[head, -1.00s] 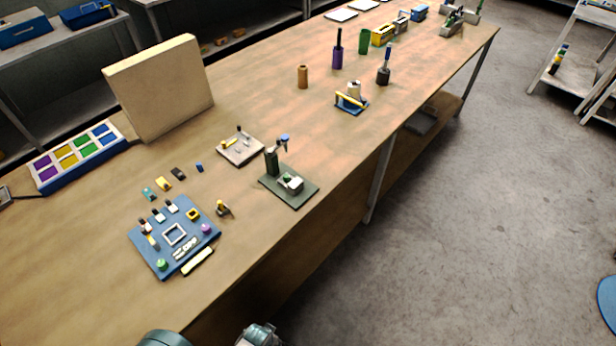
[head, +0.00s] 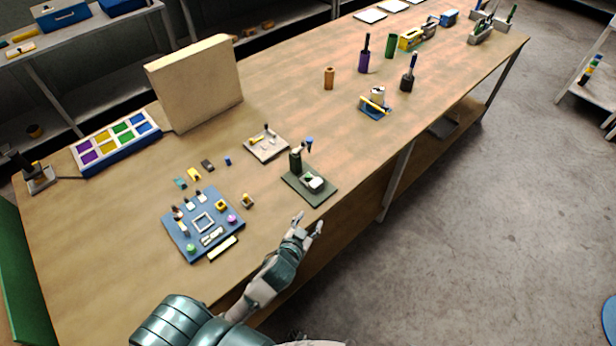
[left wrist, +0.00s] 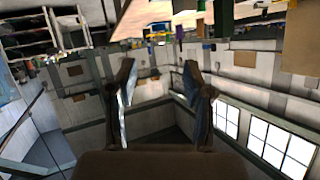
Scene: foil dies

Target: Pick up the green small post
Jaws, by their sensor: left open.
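A small green round piece (head: 191,248), which looks like the green small post, stands at the near left corner of the blue board (head: 182,222). A purple piece (head: 231,219) and a yellow piece (head: 221,205) are on the same board. My left gripper (head: 308,224) is open and empty at the table's front edge, right of the board and well apart from the green piece. In the left wrist view the open jaws (left wrist: 160,80) have nothing between them, and I cannot make out the green piece there. My right gripper is not in view.
A dark green press-like stand (head: 310,193) is just beyond my left gripper. A small tray (head: 268,150), a large tan block (head: 197,82) and a box of coloured squares (head: 118,142) stand farther back. Bare tabletop (head: 95,240) lies left of the board.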

